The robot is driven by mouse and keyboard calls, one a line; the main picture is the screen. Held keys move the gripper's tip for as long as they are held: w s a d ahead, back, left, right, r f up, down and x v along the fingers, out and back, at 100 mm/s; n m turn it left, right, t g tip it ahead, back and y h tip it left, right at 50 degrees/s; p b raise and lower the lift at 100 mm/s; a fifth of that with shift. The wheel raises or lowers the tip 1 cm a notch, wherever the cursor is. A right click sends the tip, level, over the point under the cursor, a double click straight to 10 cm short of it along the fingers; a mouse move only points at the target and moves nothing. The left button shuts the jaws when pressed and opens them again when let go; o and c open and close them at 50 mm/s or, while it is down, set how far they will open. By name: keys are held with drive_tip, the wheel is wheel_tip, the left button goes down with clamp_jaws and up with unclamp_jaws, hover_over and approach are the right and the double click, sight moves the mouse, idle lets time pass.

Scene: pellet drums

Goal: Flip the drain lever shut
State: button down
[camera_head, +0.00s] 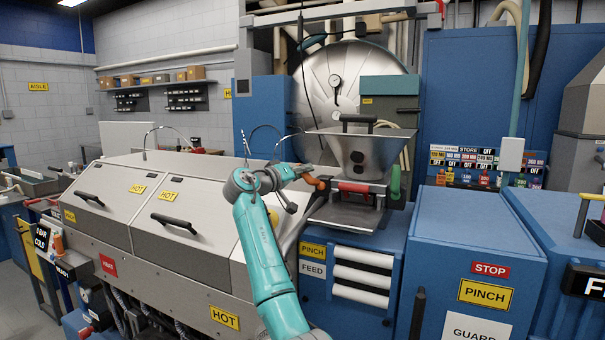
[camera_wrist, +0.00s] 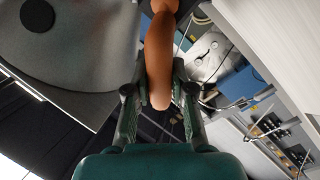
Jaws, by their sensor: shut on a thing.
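An orange lever (camera_head: 317,183) sticks out at the left side of the steel hopper (camera_head: 358,146), low down by its base. It is the likely drain lever, though I can read no label on it. My gripper (camera_head: 304,173) is at this lever, reaching in from the left. In the wrist view the orange lever (camera_wrist: 160,50) runs down from the top edge, and its rounded end lies between the two dark fingers of my gripper (camera_wrist: 160,92). The fingers are closed on it. The lever's pivot is hidden.
A red handle (camera_head: 354,187) and a green handle (camera_head: 395,181) sit on the hopper's front and right. A blue guard cabinet (camera_head: 462,250) stands at right.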

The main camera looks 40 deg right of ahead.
drive_tip(key=s+m, duration=0.1)
drive_tip(key=m, duration=0.1)
drive_tip(key=s+r+m+y, duration=0.1)
drive_tip(key=shift+d+r+m, duration=0.15)
drive_tip(key=shift+d+m, duration=0.2)
drive_tip(key=shift+m, duration=0.05)
drive_tip(key=shift+s+d+r+m+t+y, duration=0.1)
drive_tip(key=shift+s+d+m+t+y, duration=0.15)
drive_tip(key=shift+s+m, duration=0.45)
drive_tip(key=shift+s+d+r+m+t+y, duration=0.1)
drive_tip(key=shift+s+d+m+t+y, duration=0.15)
drive_tip(key=shift+m, duration=0.85)
drive_tip(key=shift+s, duration=0.1)
drive_tip(key=c, duration=1)
unclamp_jaws()
drive_tip(key=shift+o, duration=0.2)
drive_tip(key=v, duration=1.2)
